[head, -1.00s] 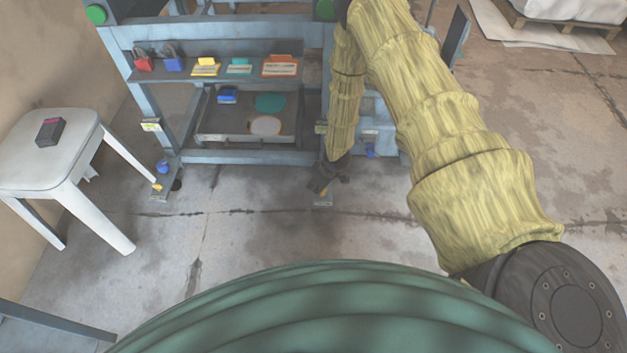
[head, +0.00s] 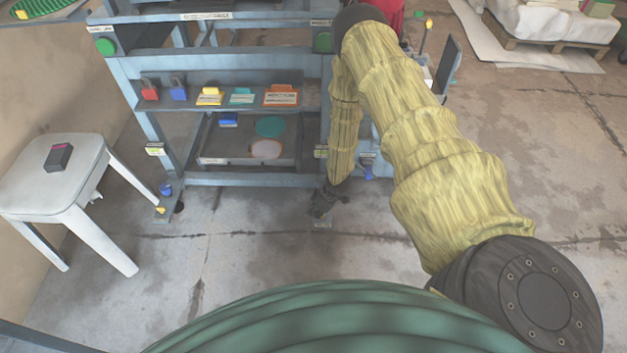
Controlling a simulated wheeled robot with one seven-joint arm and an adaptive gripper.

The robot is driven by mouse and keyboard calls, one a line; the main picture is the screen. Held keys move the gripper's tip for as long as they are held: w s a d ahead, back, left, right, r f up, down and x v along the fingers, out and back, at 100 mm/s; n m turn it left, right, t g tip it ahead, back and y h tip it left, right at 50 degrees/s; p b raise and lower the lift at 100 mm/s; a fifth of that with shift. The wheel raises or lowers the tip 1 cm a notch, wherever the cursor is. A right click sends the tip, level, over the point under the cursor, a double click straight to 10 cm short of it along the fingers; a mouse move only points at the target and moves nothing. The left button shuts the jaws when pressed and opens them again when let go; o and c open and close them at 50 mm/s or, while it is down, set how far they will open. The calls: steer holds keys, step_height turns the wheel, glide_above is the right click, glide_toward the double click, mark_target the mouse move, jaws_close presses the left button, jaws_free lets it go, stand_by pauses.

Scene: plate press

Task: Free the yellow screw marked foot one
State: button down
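A small yellow screw (head: 160,210) stands on the foot plate at the press frame's lower left, beside a blue part (head: 166,189). My gripper (head: 322,213) is low at the frame's right leg, just above the right foot plate (head: 321,225), far from that left screw. The dark gripper hides most of the right foot, so I cannot see any screw there. I cannot tell whether the fingers are open or shut, or touching anything. The foot markings are too small to read.
A shelf (head: 215,82) carries red and blue padlocks and several coloured cards. Below it, a tray (head: 222,155) holds a blue item and two discs. A white stool (head: 48,178) with a dark box (head: 59,157) stands left. Floor in front of the frame is clear.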

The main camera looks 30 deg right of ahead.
mark_target(324, 219)
steer(key=shift+s+d, duration=0.1)
steer(key=shift+s, duration=0.1)
stand_by(0.6)
steer(key=p+v, duration=0.7)
steer(key=v, duration=0.2)
steer(key=shift+w+d+r, duration=0.25)
steer(key=shift+w+r, duration=0.05)
steer(key=shift+r, duration=0.15)
